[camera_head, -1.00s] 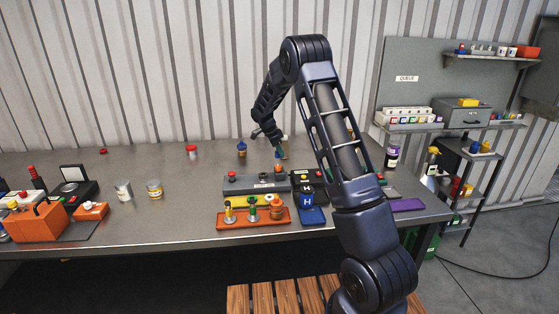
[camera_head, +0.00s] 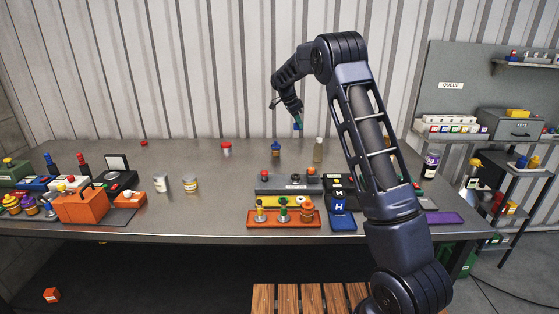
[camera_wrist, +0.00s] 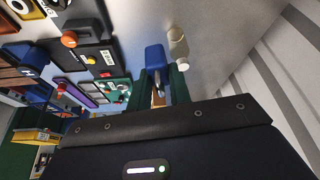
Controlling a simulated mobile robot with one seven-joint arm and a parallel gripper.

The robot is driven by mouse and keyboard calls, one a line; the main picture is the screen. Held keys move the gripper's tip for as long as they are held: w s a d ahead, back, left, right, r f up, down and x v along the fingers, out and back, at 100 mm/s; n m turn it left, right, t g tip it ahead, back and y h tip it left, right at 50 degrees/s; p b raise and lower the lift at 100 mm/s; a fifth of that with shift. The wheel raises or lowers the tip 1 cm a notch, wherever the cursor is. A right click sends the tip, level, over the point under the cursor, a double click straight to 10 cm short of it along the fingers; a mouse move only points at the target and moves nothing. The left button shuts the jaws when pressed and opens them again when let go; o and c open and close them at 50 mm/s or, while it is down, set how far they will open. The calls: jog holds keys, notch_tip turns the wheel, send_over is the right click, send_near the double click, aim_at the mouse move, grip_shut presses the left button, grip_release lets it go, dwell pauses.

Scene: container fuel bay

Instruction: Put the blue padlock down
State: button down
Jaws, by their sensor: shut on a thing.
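The blue padlock (camera_wrist: 154,57) shows in the wrist view between the two green fingers of my gripper (camera_wrist: 160,84), which are shut on it. In the head view my gripper (camera_head: 298,118) hangs from the arm above the back of the metal table. The padlock (camera_head: 297,126) is a small blue patch at its tip, clear of the tabletop. Its shackle is too small to make out in the head view.
A grey button box (camera_head: 288,184), an orange tray of pegs (camera_head: 284,218) and a blue H block (camera_head: 342,216) lie in front. Bare tabletop (camera_head: 220,175) lies left.

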jog(key=w+a+n, duration=0.2)
jog(key=w+a, duration=0.1)
jog(key=a, duration=1)
jog(key=shift+t, duration=0.3)
notch_tip(320, 180, down, 20)
jog(key=shift+s+d, duration=0.1)
jog(key=shift+d, duration=0.05)
jog(key=shift+f, duration=0.1)
jog(key=c, duration=1.3)
grip_release()
jog(key=v, duration=1.2)
